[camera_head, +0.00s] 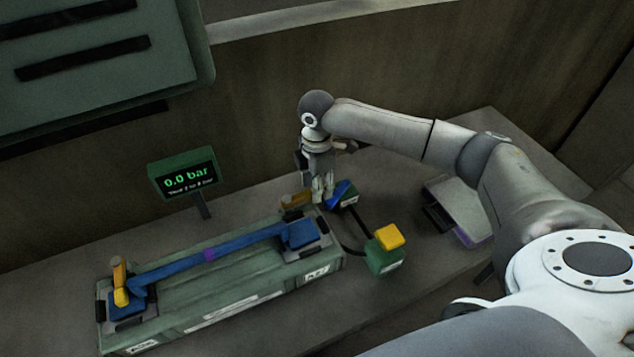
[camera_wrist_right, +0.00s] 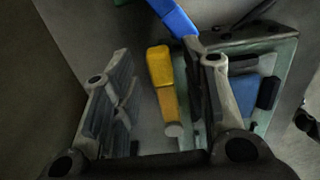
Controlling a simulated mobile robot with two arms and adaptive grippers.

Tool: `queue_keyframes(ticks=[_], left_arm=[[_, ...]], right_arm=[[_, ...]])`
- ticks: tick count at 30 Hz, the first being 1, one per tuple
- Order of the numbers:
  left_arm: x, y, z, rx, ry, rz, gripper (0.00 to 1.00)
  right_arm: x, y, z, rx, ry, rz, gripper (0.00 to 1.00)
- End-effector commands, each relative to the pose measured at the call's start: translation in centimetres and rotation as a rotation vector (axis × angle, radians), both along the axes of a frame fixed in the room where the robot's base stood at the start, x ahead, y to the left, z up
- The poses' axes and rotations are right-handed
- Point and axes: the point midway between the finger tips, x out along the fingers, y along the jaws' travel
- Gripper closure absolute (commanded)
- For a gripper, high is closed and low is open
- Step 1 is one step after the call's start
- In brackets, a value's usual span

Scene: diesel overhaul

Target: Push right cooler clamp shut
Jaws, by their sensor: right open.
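The green cooler (camera_head: 225,290) lies on the bench with a blue pipe (camera_head: 210,252) along its top. The right cooler clamp has a yellow lever (camera_head: 296,199) at the cooler's right end, partly hidden by my gripper in the head view. In the right wrist view the yellow lever (camera_wrist_right: 164,85) shows between the two fingers; I cannot tell whether they touch it. My right gripper (camera_head: 322,192) is open, just right of the lever. The left clamp's yellow lever (camera_head: 120,282) stands up at the cooler's left end. My left gripper is not in view.
A display (camera_head: 183,180) reading 0.0 bar stands behind the cooler. A black hose runs to a green box with a yellow top (camera_head: 388,237). A grey tray (camera_head: 461,205) lies farther right.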

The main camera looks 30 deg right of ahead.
Motion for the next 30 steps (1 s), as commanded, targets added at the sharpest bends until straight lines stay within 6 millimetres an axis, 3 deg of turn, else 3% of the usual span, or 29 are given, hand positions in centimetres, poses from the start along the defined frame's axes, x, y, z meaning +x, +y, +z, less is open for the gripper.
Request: queue_keyframes(ticks=[4, 10, 20, 30], left_arm=[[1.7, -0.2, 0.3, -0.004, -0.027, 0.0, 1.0], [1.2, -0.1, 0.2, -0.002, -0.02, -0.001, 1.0], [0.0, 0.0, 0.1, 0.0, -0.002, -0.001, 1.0], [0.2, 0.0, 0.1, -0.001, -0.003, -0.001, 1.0]], right_arm=[[0.0, 0.0, -0.5, -0.001, 0.001, 0.001, 0.59], [0.0, 0.0, -0.6, -0.001, 0.0, 0.001, 0.59], [0.0, 0.0, -0.5, -0.001, 0.0, 0.001, 1.0], [0.1, 0.0, -0.5, 0.0, 0.0, -0.005, 1.0]])
